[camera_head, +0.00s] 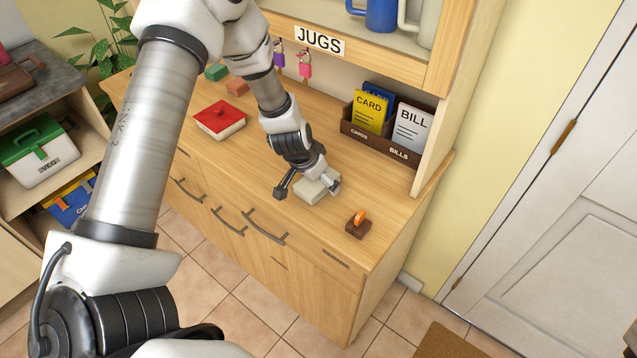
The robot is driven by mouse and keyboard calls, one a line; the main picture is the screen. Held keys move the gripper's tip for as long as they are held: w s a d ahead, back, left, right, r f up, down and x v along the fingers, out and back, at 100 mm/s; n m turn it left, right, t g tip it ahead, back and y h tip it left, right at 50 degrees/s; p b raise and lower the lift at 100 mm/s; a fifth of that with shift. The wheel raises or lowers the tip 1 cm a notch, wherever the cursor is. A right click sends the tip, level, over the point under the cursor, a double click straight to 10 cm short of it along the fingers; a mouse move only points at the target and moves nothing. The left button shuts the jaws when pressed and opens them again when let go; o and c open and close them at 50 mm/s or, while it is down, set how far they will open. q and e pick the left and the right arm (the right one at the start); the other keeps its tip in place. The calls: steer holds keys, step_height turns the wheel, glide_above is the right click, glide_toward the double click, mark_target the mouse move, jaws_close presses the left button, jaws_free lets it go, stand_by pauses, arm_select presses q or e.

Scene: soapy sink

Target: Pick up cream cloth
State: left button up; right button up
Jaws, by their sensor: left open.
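A folded cream cloth (313,192) lies on the wooden counter (281,217), towards its right part. My left gripper (308,192) reaches down over the cloth with its fingers spread, one to the left of it and one at its right side. The gripper is open. It hides part of the cloth's back and top, and I cannot tell whether the fingers touch it. My right gripper is not in view.
A small brown block with an orange ring (358,224) stands right of the cloth. A red-topped box (219,119) lies to the left. A card and bill holder (378,146) stands at the back right. A shelf with jugs (382,14) hangs above.

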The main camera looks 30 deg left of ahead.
arm_select(q)
steer(key=shift+f, duration=0.15)
steer(key=shift+a+f, duration=0.25)
steer(key=shift+d, duration=0.15)
steer(key=c, duration=1.2)
steer(key=shift+r, duration=0.15)
